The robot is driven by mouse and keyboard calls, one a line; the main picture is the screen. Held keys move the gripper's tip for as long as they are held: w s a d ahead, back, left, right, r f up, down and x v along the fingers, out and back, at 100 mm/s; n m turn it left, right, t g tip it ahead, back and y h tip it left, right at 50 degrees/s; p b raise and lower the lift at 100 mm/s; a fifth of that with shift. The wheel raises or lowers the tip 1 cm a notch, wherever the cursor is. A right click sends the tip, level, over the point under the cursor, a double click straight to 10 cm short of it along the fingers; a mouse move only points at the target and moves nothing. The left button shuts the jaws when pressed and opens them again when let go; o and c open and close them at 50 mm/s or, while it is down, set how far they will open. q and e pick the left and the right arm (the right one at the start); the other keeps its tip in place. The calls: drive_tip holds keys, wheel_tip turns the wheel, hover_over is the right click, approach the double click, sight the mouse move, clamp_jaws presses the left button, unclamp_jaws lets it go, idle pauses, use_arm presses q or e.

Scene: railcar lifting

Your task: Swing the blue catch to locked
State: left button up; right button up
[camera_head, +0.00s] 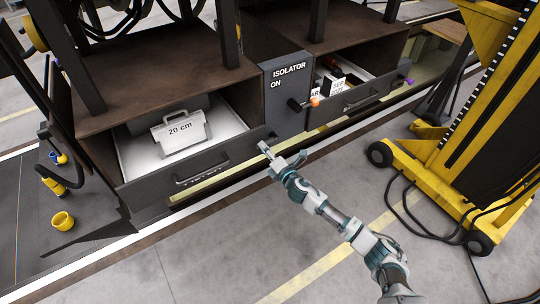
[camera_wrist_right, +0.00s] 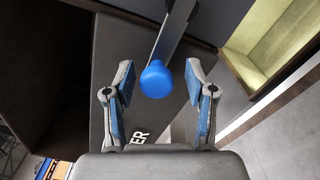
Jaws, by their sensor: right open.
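The blue catch shows in the right wrist view as a round blue knob (camera_wrist_right: 155,80) on the end of a flat grey metal lever (camera_wrist_right: 173,35). My right gripper (camera_wrist_right: 157,92) is open, with its two blue-padded fingers on either side of the knob and visible gaps between; I cannot tell how far the knob lies in depth. In the head view my right gripper (camera_head: 268,150) is at the right end of the open left drawer's front, below the isolator panel (camera_head: 287,90). The blue knob cannot be made out there. My left gripper is not in view.
The left drawer (camera_head: 205,168) holds a case marked "20 cm" (camera_head: 181,133). An orange knob (camera_head: 315,100) and a purple knob (camera_head: 410,82) sit by the right drawer (camera_head: 362,95). A yellow lifting jack (camera_head: 430,165) stands at right, with cables on the floor.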

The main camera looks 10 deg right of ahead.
drive_tip(key=v, duration=1.1)
drive_tip(key=shift+s+d, duration=0.15)
drive_tip(key=shift+s, duration=0.15)
drive_tip(key=shift+f, duration=0.1)
